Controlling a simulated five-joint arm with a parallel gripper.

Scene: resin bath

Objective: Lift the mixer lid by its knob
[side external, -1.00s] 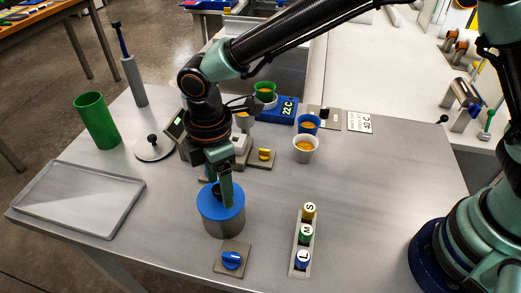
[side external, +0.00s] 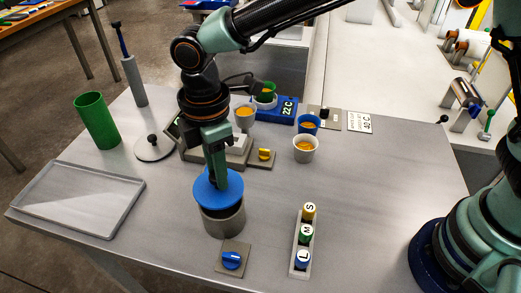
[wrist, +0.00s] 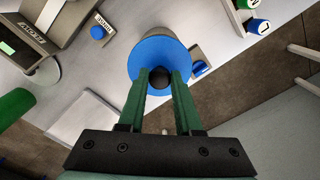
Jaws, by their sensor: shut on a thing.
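The mixer lid (side external: 207,200) is a round blue disc with a black knob, held a little above the grey cylindrical mixer pot (side external: 225,222). The pot's rim shows below the lid. My gripper (side external: 219,184) points down and is shut on the knob. In the wrist view, the two green fingers of my gripper (wrist: 160,76) hold the black knob (wrist: 160,80) from both sides, with the blue lid (wrist: 160,47) beyond.
A grey plate with a blue dial (side external: 232,261) sits in front of the pot. A rack (side external: 301,243) with S, M and L knobs stands to the right. An empty grey tray (side external: 80,198), a green cup (side external: 97,121) and a grey lid-like disc (side external: 154,148) are left. Cups (side external: 305,152) stand behind.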

